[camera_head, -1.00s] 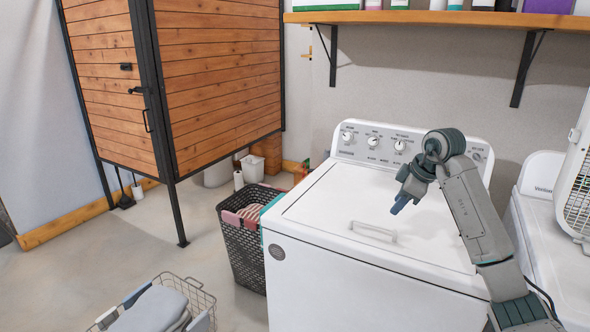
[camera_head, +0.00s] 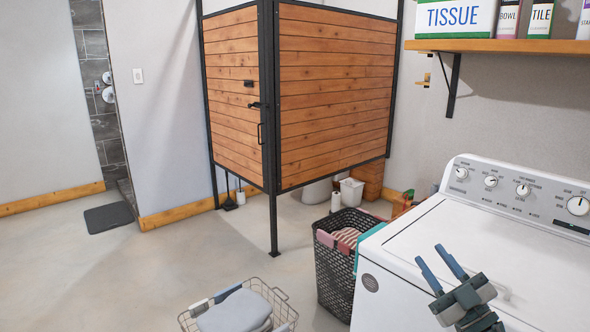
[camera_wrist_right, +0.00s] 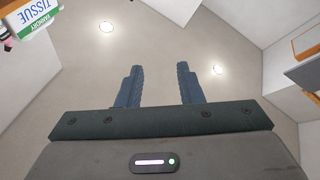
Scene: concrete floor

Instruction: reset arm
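My right gripper (camera_head: 440,268) is in front of the white washing machine (camera_head: 420,240) at the lower right of the head view. Its two blue fingers are spread apart with nothing between them. The right wrist view shows the same fingers (camera_wrist_right: 157,88) apart and empty, pointing towards the ceiling. My left gripper does not show in the head view.
A black laundry basket (camera_head: 335,275) with clothes stands left of the washer. A wire basket (camera_head: 285,312) with folded cloth is at the bottom. A wooden stall (camera_head: 335,90) stands behind. A shelf (camera_head: 500,46) with bottles hangs at upper right.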

